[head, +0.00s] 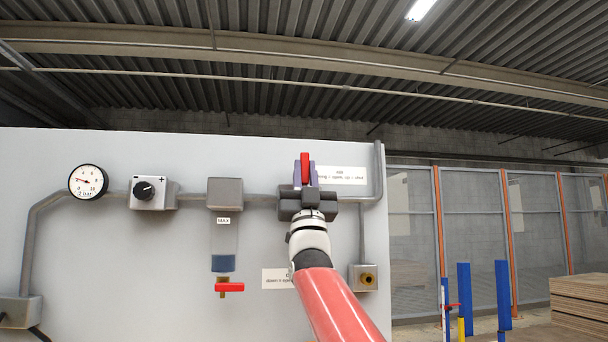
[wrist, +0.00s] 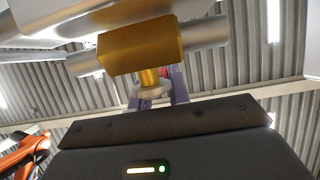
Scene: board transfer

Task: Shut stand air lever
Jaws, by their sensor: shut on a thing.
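The red air lever (head: 305,166) stands upright on the pipe line at the upper right of the pale panel. My gripper (head: 305,183), with purple fingers, is shut on this lever; the red shows between and above the fingers. My gripper and wrist hide the valve body in the head view. In the wrist view, the brass valve body (wrist: 140,48) sits on the grey pipe (wrist: 205,34), with my gripper's fingers (wrist: 163,88) just beyond it and a bit of the red lever (wrist: 163,73) between them.
The panel (head: 120,245) also carries a pressure gauge (head: 88,181), a regulator knob (head: 146,190) and a filter bowl (head: 223,240) with a second, horizontal red lever (head: 229,287) below. A partly covered label (head: 341,175) sits beside the gripper. Blue posts (head: 464,300) stand at right.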

